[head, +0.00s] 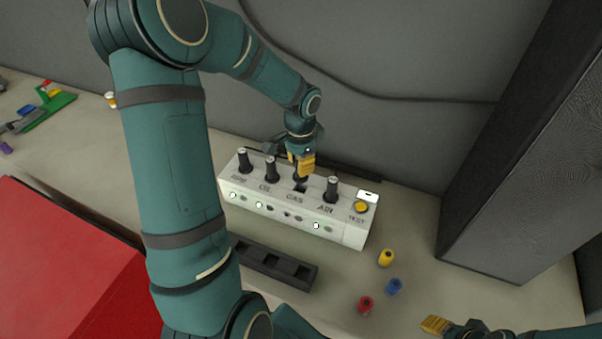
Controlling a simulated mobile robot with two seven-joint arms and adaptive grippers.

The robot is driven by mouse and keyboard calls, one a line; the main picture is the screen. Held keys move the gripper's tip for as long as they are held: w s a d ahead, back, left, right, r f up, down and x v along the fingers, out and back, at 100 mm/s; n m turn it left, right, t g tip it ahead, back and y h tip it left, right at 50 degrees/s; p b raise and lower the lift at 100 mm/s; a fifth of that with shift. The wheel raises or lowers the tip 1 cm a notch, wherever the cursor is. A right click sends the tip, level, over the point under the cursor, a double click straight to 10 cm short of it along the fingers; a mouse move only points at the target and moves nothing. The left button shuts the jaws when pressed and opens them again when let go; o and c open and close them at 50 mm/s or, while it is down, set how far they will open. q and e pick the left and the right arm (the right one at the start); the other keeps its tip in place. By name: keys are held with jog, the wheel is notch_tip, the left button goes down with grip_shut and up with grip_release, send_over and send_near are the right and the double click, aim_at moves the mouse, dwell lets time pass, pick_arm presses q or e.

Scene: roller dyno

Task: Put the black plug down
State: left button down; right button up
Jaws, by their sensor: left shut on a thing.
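A white panel box (285,212) stands on the bench, with a row of positions that seem to read RPM, OIL, GAS and AIR. Black plugs stand upright at RPM (244,161), OIL (270,170) and AIR (331,190). My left gripper (302,164), with yellow fingertips, is at the GAS position, shut on a black plug (298,177) that is mostly hidden by the fingers. A dark square opening (300,188) shows just below it; I cannot tell whether the plug touches it. My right gripper (436,325) is low at the right, away from the panel, its opening unclear.
A yellow button (361,207) is at the panel's right end. A black slotted holder (276,265) lies in front. Yellow (386,257), blue (394,286) and red (366,304) cylinders stand to the right. A dark grey block (510,170) and a red box (70,270) flank the bench.

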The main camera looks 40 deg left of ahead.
aim_at(300, 181)
pick_arm(q)
notch_tip(300, 181, down, 3)
jog(key=shift+f, duration=0.4)
pick_arm(e)
jog(key=shift+w, duration=0.1)
pick_arm(q)
jog(key=shift+f, duration=0.1)
pick_arm(e)
jog(key=shift+f, duration=0.2)
pick_arm(q)
jog(key=shift+f+b, duration=0.25)
jog(key=shift+b, duration=0.15)
pick_arm(e)
jog(key=shift+f, duration=0.2)
pick_arm(q)
jog(key=c, duration=0.9)
grip_release()
jog(key=shift+o, duration=0.2)
jog(key=shift+r, duration=0.1)
pick_arm(e)
jog(key=shift+r, duration=0.1)
